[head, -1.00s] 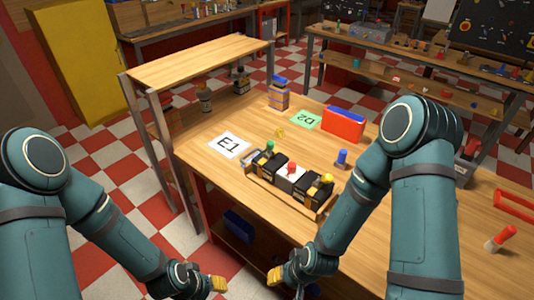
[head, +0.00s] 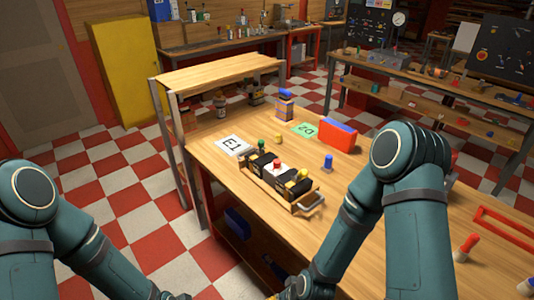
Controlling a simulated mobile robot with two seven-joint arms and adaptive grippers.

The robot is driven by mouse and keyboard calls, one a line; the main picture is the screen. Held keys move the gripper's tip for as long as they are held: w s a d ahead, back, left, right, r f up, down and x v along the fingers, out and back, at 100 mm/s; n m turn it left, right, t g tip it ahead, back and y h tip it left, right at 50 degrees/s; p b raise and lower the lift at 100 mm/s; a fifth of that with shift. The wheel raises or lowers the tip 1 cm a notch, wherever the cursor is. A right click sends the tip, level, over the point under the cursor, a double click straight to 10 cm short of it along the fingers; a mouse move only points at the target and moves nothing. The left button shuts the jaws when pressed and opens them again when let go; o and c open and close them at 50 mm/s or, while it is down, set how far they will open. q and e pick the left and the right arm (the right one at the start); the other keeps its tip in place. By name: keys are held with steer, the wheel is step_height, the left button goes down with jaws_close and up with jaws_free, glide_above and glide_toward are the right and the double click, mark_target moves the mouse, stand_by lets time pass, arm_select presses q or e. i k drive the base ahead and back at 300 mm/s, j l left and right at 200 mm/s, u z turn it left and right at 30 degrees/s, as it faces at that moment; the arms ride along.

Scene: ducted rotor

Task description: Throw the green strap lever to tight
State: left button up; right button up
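A green-topped lever (head: 262,143) stands at the far left end of a wooden tray (head: 284,198) on the workbench. The tray holds black blocks (head: 262,163) with tan straps, a white block with a red knob (head: 277,164) in the middle, and a yellow-topped lever (head: 303,174) at the near right end. The green lever looks roughly upright; I cannot tell its strap's tension. Both of my arms reach down to the bottom edge, in front of the bench and apart from the tray. Both grippers' fingers are cut off below the picture.
A white E1 card (head: 234,146) and green D2 card (head: 303,130) lie behind the tray. A blue peg (head: 328,163), a red-and-blue box (head: 337,137) and a wooden shelf (head: 215,72) stand nearby.

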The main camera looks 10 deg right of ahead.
mark_target(260, 144)
steer(key=k+l, duration=1)
steer(key=j+z, duration=0.1)
steer(key=z, duration=0.3)
steer(key=j+z, duration=0.1)
steer(key=z, duration=0.3)
steer(key=j+z, duration=0.1)
steer(key=z, duration=0.35)
steer(key=i+j+z, duration=0.1)
steer(key=j+z, duration=0.2)
steer(key=j, duration=0.15)
steer(key=j+z, duration=0.3)
steer(key=j, duration=0.2)
steer(key=j+z, duration=0.4)
steer(key=j, duration=0.55)
steer(key=k+j+z, duration=0.1)
steer(key=j, duration=0.4)
steer(key=k+j+z, duration=0.1)
steer(key=j, duration=0.4)
steer(key=k+j, duration=0.1)
steer(key=j, duration=0.4)
steer(key=k+j, duration=0.1)
steer(key=j, duration=0.35)
steer(key=k+j, duration=0.1)
steer(key=j, duration=0.9)
steer(key=k+z, duration=0.05)
